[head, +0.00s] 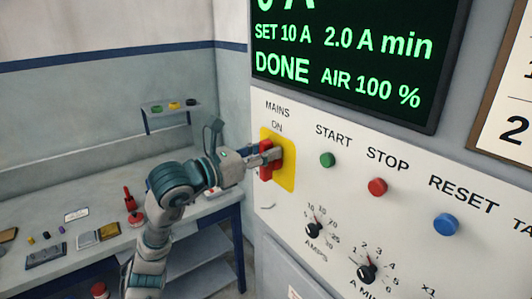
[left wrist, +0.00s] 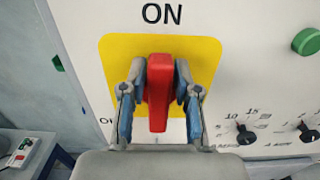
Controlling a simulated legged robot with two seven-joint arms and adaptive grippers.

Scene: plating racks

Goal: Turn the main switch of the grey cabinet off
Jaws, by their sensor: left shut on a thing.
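The grey cabinet's white front panel (head: 345,205) fills the right of the head view. Its main switch is a red handle (head: 265,173) on a yellow plate (head: 288,178), under the words MAINS and ON. In the left wrist view the red handle (left wrist: 159,90) stands upright, in line with ON above the yellow plate (left wrist: 118,52). A partly hidden label shows at the plate's lower left. My left gripper (head: 267,156) is shut on the red handle, with one finger on each side of it (left wrist: 160,82). My right gripper is out of view.
A green START button (head: 327,160), red STOP button (head: 377,187), blue RESET button (head: 446,224) and black dials (head: 314,230) sit right of and below the switch. The display (head: 345,65) reads DONE. A workbench (head: 60,205) with small items stands at left.

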